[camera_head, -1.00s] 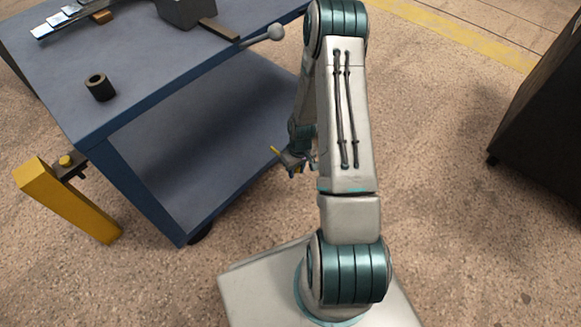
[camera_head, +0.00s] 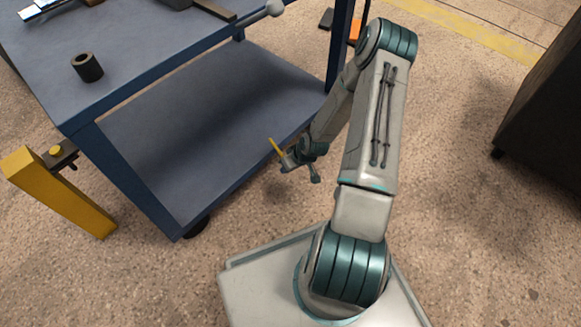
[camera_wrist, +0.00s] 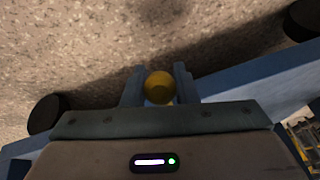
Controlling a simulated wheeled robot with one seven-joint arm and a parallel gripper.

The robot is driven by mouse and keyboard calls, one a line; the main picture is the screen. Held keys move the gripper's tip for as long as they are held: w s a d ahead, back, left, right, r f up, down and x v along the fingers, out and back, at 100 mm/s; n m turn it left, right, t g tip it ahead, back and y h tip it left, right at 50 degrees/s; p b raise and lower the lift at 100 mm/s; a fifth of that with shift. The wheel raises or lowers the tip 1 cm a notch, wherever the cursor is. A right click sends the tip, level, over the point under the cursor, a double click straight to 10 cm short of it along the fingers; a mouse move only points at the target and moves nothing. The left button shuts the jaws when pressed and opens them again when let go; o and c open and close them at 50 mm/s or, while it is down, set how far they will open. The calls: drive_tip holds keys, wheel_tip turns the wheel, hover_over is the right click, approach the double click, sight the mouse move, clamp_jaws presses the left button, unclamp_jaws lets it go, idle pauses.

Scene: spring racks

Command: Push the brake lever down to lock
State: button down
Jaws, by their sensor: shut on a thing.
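The brake lever appears to be the thin yellow bar (camera_head: 276,147) at the lower shelf's right edge. It slants up and left from my gripper (camera_head: 289,161). In the wrist view, a round yellow end (camera_wrist: 159,88) sits between the two fingers of my gripper (camera_wrist: 158,80). The gripper is shut on it. The lever's mount and pivot are hidden, so I cannot tell its exact angle or whether it is locked. The blue cart (camera_head: 110,98) stands at the left, and its blue lower frame (camera_wrist: 245,82) passes behind the fingers in the wrist view.
A black ring-shaped part (camera_head: 87,67) stands on the cart top. A yellow post (camera_head: 60,190) is at the cart's left corner. Dark wheels (camera_wrist: 45,114) show below the cart. A dark cabinet (camera_head: 548,120) stands at the right, with clear floor between.

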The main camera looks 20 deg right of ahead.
drive_tip(key=shift+w+a+r, duration=0.15)
drive_tip(key=shift+w, duration=0.15)
drive_tip(key=c, duration=1.2)
unclamp_jaws()
drive_tip(key=shift+o, duration=0.2)
drive_tip(key=shift+s, duration=0.1)
drive_tip(key=shift+s+r, duration=0.15)
drive_tip(key=shift+r, duration=0.1)
drive_tip(key=p+v, duration=0.6)
drive_tip(key=v, duration=0.7)
drive_tip(key=shift+s+d, duration=0.15)
drive_tip(key=shift+d, duration=0.05)
